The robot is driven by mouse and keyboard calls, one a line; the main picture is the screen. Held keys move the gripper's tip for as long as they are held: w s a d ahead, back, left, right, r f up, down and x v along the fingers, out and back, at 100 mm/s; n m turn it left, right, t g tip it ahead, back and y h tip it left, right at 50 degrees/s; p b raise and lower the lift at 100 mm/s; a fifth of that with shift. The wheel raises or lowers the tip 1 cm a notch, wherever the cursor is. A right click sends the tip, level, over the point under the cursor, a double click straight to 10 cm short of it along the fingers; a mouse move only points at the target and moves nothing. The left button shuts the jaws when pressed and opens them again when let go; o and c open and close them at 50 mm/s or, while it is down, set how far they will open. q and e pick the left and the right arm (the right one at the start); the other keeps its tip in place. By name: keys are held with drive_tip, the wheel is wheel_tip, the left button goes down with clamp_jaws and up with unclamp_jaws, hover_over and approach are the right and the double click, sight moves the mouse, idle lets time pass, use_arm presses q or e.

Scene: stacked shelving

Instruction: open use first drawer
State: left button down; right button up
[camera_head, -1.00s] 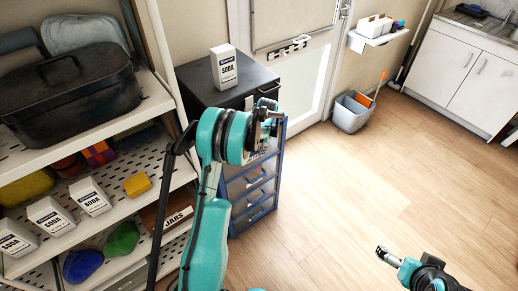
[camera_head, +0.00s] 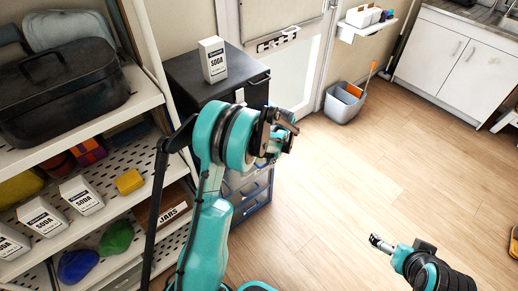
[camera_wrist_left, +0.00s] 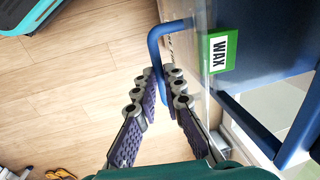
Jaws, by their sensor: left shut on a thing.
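The blue-framed drawer unit (camera_head: 262,190) stands below the black cabinet top in the head view, largely hidden behind my left arm. My left gripper (camera_head: 284,134) is in front of its upper part. In the left wrist view, my left gripper (camera_wrist_left: 165,88) is shut on a blue drawer handle (camera_wrist_left: 157,40), with a finger on each side of the bar. How far this drawer stands out is hard to tell. My right gripper (camera_head: 381,243) hangs over the floor at lower right, away from the drawers.
A soda box (camera_head: 214,60) stands on the black cabinet top (camera_head: 185,73). A shelf rack (camera_head: 30,150) with boxes and a black roaster is at left. A grey bin (camera_head: 342,104) stands by the door. The wooden floor (camera_head: 350,175) is open at centre and right.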

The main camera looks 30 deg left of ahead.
use_arm(q)
drive_tip(key=s+d, duration=0.5)
drive_tip(key=d, duration=0.7)
drive_tip(key=shift+d, duration=0.3)
drive_tip(key=c, duration=1.6)
unclamp_jaws()
wheel_tip(320, 180, up, 12)
drive_tip(key=d, duration=0.2)
drive_tip(key=shift+s, duration=0.45)
drive_tip(key=shift+f, duration=0.1)
